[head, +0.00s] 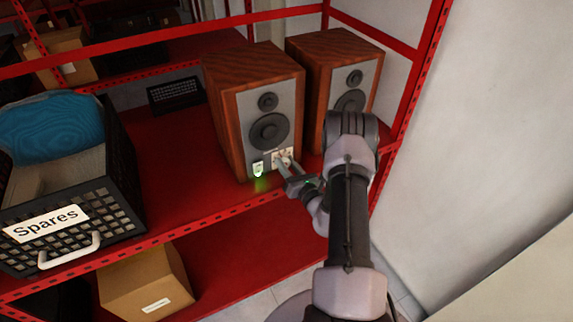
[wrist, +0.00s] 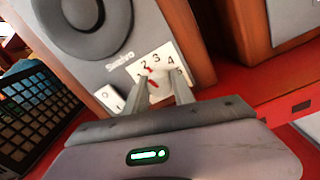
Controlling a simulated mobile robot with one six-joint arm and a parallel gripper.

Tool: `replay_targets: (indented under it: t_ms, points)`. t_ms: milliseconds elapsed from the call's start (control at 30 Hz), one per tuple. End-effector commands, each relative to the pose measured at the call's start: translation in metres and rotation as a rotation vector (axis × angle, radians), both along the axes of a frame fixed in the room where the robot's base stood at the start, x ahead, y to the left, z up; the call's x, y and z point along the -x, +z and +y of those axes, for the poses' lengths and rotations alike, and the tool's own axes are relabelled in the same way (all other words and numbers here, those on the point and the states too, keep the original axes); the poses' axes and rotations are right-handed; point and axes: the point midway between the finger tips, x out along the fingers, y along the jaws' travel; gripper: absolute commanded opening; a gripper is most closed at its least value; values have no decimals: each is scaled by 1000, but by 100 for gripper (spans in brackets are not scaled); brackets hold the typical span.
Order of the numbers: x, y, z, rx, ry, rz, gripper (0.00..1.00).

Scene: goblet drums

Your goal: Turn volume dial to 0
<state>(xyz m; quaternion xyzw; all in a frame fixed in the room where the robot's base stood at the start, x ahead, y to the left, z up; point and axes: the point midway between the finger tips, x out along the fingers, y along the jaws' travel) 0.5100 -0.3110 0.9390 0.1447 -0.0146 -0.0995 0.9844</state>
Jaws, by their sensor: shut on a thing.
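The volume dial shows in the wrist view as a small red part (wrist: 151,71) on a white number plate (wrist: 139,70) low on the speaker front. The numerals 2, 3, 4 and 5 are readable; 0 and 1 are not visible, and the exact setting cannot be read. The left wooden speaker (head: 227,113) stands upright on the red shelf. My gripper (head: 284,165) reaches its lower front at the plate. In the wrist view the gripper (wrist: 162,84) has its two fingers closed around the dial, which they partly hide.
A white switch plate (wrist: 110,98) sits left of the dial; a green glow shows there in the head view. A second speaker (head: 365,72) stands close on the right. A black "Spares" crate (head: 122,178) is at left. The red shelf edge (head: 180,237) runs below.

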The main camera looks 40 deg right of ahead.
Motion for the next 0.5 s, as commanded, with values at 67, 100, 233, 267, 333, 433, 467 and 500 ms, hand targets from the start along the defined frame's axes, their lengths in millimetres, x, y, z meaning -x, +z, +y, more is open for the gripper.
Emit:
replay_targets:
  t_ms: [67, 100, 233, 267, 333, 433, 467, 500]
  points:
    - [0, -1, 0, 12, 0, 3, 0]
    - [0, -1, 0, 21, 0, 5, 0]
    - [0, -1, 0, 79, 1, 19, 0]
    - [0, -1, 0, 96, 1, 23, 0]
    - [0, -2, 0, 145, 1, 34, 0]
    - [0, -2, 0, 227, 1, 54, 0]
    - [0, -2, 0, 254, 2, 61, 0]
    - [0, -2, 0, 291, 2, 69, 0]
